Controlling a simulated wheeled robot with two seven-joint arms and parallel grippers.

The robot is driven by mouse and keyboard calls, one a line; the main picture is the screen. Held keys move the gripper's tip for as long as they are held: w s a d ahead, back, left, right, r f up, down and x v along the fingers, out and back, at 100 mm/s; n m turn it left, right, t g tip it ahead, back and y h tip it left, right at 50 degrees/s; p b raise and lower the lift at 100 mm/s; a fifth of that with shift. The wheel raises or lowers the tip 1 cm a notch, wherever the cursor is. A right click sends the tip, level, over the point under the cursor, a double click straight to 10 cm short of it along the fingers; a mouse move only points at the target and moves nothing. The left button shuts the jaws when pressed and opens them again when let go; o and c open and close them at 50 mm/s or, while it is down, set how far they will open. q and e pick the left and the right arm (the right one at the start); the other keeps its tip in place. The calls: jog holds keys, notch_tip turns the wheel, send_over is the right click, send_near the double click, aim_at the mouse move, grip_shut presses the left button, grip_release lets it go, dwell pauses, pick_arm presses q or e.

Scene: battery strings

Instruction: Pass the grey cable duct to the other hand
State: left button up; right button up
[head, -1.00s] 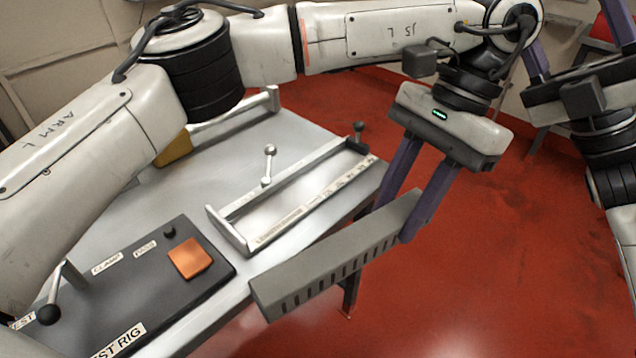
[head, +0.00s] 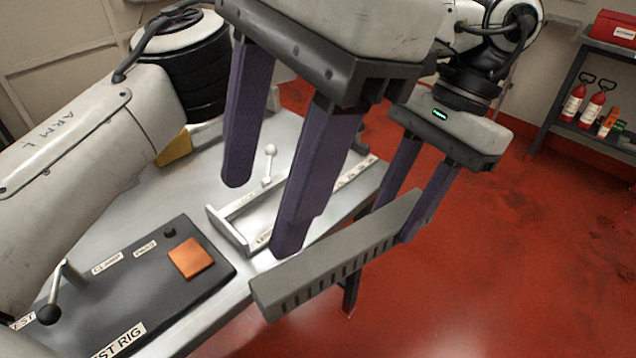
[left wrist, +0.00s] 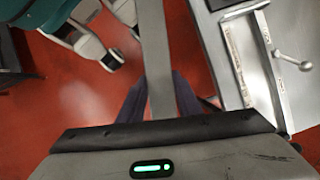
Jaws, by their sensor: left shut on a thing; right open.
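The grey cable duct (head: 330,262) is a long slotted bar, held in the air beside the bench's front edge, its free end toward the lower left. My left gripper (head: 415,208) is shut on its far right end. The left wrist view shows the duct (left wrist: 154,50) running away from between the left fingers (left wrist: 158,98). My right gripper (head: 262,215) is open and empty, fingers pointing down, above and near the free end. One right fingertip appears close to the duct's upper edge; I cannot tell whether they touch.
The metal bench (head: 205,325) carries a dark test rig panel (head: 120,290) with an orange pad (head: 186,258) and a lever (head: 50,312). A metal tray fixture (head: 228,232) with a ball-ended lever (head: 268,165) lies behind the right fingers. Red floor is open to the right; a shelf (head: 560,115) holds extinguishers.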

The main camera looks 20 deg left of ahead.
aim_at(348, 239)
jog(key=w+d+f+t+h, duration=0.1)
jog(key=w+f+t, duration=0.1)
jog(key=f, duration=0.3)
jog(key=w+d+f+t+h, duration=0.2)
jog(key=w+f, duration=0.1)
jog(key=f, duration=0.2)
jog(key=w+d+f+t+h, duration=0.2)
jog(key=w+f, duration=0.1)
jog(key=f, duration=0.2)
jog(key=shift+w+f, duration=0.15)
jog(key=shift+w, duration=0.1)
jog(key=shift+a, duration=0.1)
jog(key=c, duration=1)
pick_arm(q)
jog(key=o, duration=0.7)
pick_arm(e)
jog(key=shift+c, duration=1.2)
pick_arm(q)
jog(key=o, duration=0.5)
jog(key=shift+o, duration=0.2)
